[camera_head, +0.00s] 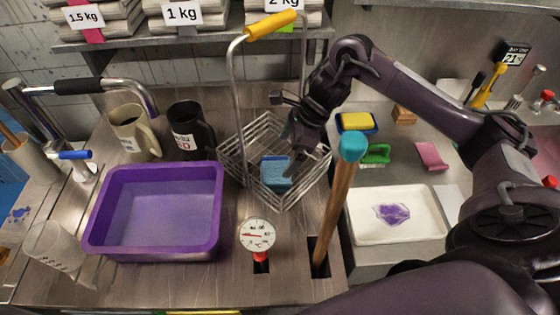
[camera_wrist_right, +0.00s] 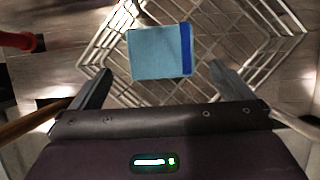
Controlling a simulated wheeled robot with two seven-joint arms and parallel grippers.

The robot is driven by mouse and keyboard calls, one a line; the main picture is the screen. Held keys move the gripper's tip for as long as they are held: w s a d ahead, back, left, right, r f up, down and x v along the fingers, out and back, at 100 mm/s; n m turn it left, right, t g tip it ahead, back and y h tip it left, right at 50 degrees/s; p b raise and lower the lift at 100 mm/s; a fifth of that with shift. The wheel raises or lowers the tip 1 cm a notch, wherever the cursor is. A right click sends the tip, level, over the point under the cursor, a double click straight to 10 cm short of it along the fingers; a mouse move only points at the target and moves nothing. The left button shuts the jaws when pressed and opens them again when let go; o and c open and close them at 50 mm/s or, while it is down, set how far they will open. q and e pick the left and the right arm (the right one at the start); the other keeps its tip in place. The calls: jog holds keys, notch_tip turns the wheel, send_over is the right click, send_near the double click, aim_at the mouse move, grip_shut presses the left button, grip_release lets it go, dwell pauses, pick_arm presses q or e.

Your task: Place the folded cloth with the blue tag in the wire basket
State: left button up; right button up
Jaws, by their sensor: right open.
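The folded cloth (camera_head: 276,172) is light blue. In the right wrist view the cloth (camera_wrist_right: 157,54) shows a darker blue strip, its tag (camera_wrist_right: 186,49), along its right edge. It lies inside the wire basket (camera_head: 236,160), which has a tall wire handle with a yellow grip. The basket's wires (camera_wrist_right: 262,30) surround the cloth in the wrist view. My right gripper (camera_head: 297,158) is over the basket, just beside and above the cloth. Its fingers (camera_wrist_right: 160,72) are apart with nothing held between them. My left gripper is not in view.
A purple tub (camera_head: 153,250) stands left of the basket, with two mugs (camera_head: 134,132) behind it. A wooden stick with a teal top (camera_head: 340,195) and a dial gauge (camera_head: 257,234) stand in front. A white tray (camera_head: 398,237) lies to the right. A shelf (camera_head: 190,38) hangs behind.

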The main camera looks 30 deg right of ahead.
jog(key=v, duration=0.5)
jog(key=shift+p, duration=0.3)
